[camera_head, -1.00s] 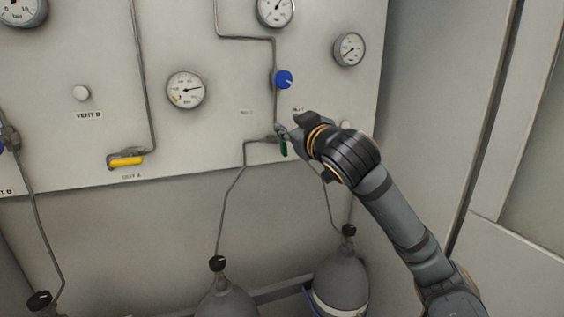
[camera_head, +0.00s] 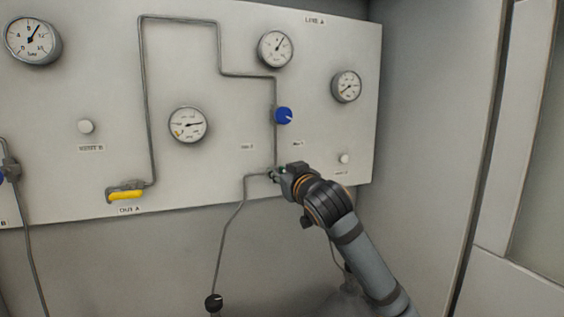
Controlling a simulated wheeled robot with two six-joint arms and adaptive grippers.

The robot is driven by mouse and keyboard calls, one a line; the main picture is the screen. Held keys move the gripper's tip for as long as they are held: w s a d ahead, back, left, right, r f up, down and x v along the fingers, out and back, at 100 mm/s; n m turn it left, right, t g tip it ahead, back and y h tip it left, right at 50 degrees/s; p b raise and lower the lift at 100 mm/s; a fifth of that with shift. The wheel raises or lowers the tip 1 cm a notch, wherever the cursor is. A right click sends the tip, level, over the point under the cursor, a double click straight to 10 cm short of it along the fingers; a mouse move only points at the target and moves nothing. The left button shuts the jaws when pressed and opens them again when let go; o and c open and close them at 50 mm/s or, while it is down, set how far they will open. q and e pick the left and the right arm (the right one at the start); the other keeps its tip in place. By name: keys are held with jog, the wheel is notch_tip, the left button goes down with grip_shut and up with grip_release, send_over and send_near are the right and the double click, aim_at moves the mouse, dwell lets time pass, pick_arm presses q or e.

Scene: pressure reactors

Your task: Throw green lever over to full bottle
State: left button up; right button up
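The green lever (camera_head: 284,169) is at the lower right of the white panel, below the blue knob. Only a small bit of it shows, as my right gripper (camera_head: 279,174) covers the rest. The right gripper's fingertips are at the lever, but I cannot tell whether they are shut on it. The thin pipe left of the lever runs down to a bottle whose black cap (camera_head: 213,302) shows at the bottom edge. Another grey bottle (camera_head: 345,298) is partly hidden behind my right arm. Which bottle is full cannot be told. My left gripper is out of view.
The blue knob (camera_head: 284,116) sits just above my gripper. A yellow lever (camera_head: 126,195) lies horizontal at the lower left. Several gauges, including one at the right (camera_head: 346,86), stand out from the panel. A grey wall (camera_head: 440,130) bounds the right side.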

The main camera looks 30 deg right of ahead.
jog(key=shift+w+d, duration=0.1)
jog(key=shift+w, duration=0.25)
grip_shut()
jog(key=shift+r+n+p, duration=0.1)
jog(key=shift+n+p, duration=0.85)
jog(key=shift+n, duration=0.05)
jog(key=shift+w+a+n+p, duration=0.1)
jog(key=shift+a+n+p, duration=0.25)
jog(key=shift+n+p, duration=0.7)
jog(key=shift+a+f+n+p, duration=0.2)
jog(key=shift+n+p, duration=0.4)
jog(key=shift+n, duration=0.3)
jog(key=shift+a+f+n+p, duration=0.1)
jog(key=shift+f+n+p, duration=0.1)
jog(key=shift+n+p, duration=0.5)
jog(key=shift+n, duration=0.25)
